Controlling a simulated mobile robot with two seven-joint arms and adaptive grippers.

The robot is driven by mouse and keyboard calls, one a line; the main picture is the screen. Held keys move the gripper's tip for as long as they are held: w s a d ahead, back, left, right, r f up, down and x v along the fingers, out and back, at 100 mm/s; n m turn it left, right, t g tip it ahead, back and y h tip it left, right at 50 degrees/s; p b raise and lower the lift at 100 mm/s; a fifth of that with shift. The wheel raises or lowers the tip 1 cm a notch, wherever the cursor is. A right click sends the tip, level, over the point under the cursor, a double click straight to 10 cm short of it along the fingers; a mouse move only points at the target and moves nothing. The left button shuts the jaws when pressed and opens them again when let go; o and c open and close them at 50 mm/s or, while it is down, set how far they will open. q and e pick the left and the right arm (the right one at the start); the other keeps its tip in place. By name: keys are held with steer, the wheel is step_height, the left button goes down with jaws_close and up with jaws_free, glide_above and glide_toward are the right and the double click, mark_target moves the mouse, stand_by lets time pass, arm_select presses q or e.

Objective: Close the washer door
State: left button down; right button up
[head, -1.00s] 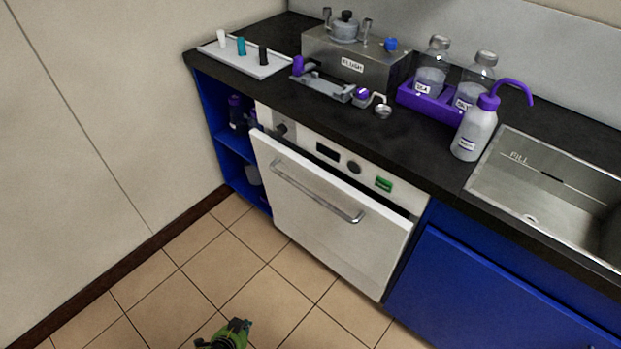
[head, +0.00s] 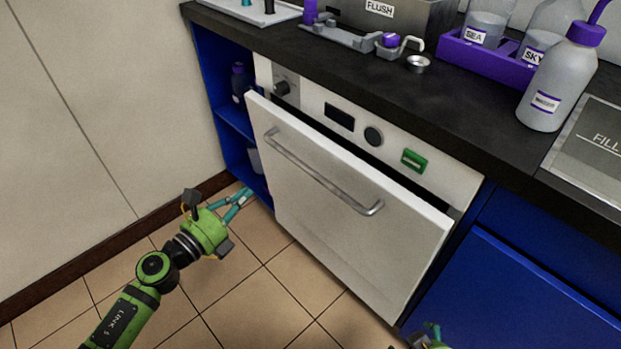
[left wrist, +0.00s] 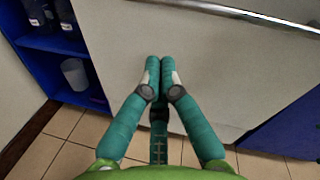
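The white washer door (head: 330,235) stands slightly ajar, its top edge tilted out from the washer body with a dark gap behind it. A metal bar handle (head: 318,175) runs across its upper part. My left gripper (head: 243,196) is low in front of the door's left side. In the left wrist view its teal fingers (left wrist: 160,68) are together with nothing between them, in front of the white door panel (left wrist: 215,70). Whether they touch it I cannot tell. A green part of my right gripper (head: 428,342) shows at the bottom edge; its fingers are not clear.
The washer's control panel (head: 375,130) has a knob and a green switch. A dark counter (head: 300,55) overhangs it, with bottles in a purple rack (head: 480,55). An open blue shelf (head: 222,90) is left of the washer. The tiled floor in front is clear.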

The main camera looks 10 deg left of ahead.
arm_select(q)
steer(key=s+d+r+m+h+b, duration=0.25)
steer(key=d+r+m, duration=0.2)
steer(key=m, duration=0.35)
steer(key=m+g+h+p, duration=0.1)
steer(key=p, duration=0.1)
glide_toward(319, 147)
steer(key=x, duration=0.6)
steer(key=shift+f, duration=0.2)
steer(key=shift+w+d, duration=0.35)
steer(key=shift+w, duration=0.05)
arm_select(e)
steer(key=shift+s+d+f+g+h, duration=0.15)
steer(key=shift+s+d+g, duration=0.2)
steer(key=shift+s, duration=0.5)
steer(key=shift+s+d+f+g+h, duration=0.1)
steer(key=shift+s+d+g, duration=0.15)
steer(key=shift+s+g, duration=0.4)
steer(key=shift+s+d+f+g+h, duration=0.1)
steer(key=shift+s+d+f+g, duration=0.15)
steer(key=shift+s, duration=0.75)
steer(key=shift+r, duration=0.1)
